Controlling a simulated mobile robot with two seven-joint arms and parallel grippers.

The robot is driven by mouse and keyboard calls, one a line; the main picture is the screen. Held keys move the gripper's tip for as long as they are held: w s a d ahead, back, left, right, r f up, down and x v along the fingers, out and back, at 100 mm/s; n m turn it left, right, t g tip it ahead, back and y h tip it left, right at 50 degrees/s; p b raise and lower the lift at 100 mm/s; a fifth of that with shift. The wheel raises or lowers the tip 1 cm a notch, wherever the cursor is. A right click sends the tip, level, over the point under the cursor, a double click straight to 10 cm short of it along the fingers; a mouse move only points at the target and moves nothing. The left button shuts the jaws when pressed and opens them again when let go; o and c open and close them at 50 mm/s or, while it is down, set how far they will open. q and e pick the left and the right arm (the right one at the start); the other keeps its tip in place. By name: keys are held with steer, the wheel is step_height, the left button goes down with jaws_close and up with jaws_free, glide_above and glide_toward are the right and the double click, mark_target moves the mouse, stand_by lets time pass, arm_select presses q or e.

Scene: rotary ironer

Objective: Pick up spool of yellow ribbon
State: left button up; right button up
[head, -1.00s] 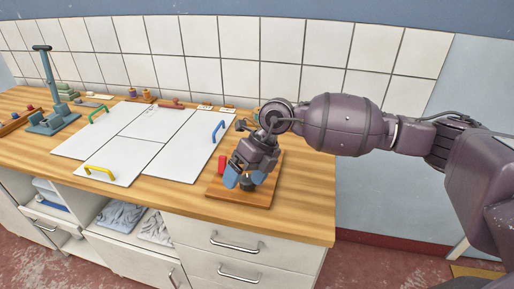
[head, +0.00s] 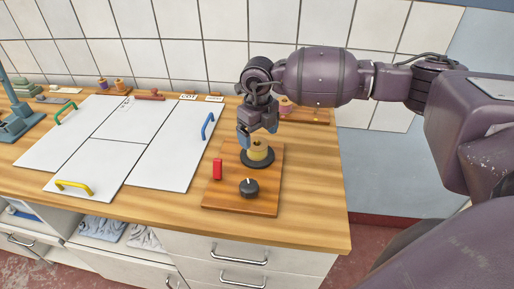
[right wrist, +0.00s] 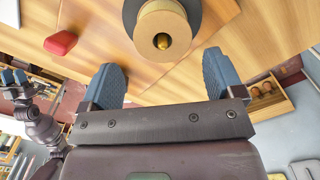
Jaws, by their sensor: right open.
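The spool of yellow ribbon (head: 258,152) stands upright on a round black base at the back of a wooden board. It also shows in the right wrist view (right wrist: 160,30), end-on with a brass pin tip in its centre hole. My right gripper (head: 257,136) is open at the spool's upper part in the head view and partly hides it. In the right wrist view my right gripper's blue fingers (right wrist: 165,70) are apart, with the spool just beyond their tips and nothing held. My left gripper (right wrist: 14,77) shows small at the left edge there; its opening is unclear.
The wooden board (head: 225,200) also carries a red block (head: 217,169) and a black knob (head: 248,188). White panels with a blue handle (head: 207,126) and a yellow handle (head: 73,186) lie left of it. A wooden tray (head: 310,116) sits behind my right gripper.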

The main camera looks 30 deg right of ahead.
mark_target(260, 146)
steer(key=shift+d+f, duration=0.15)
steer(key=shift+f, duration=1.35)
steer(key=shift+d+f, duration=0.1)
steer(key=shift+f, duration=1.35)
steer(key=shift+s, duration=0.1)
steer(key=shift+c, duration=0.2)
steer(key=c, duration=1)
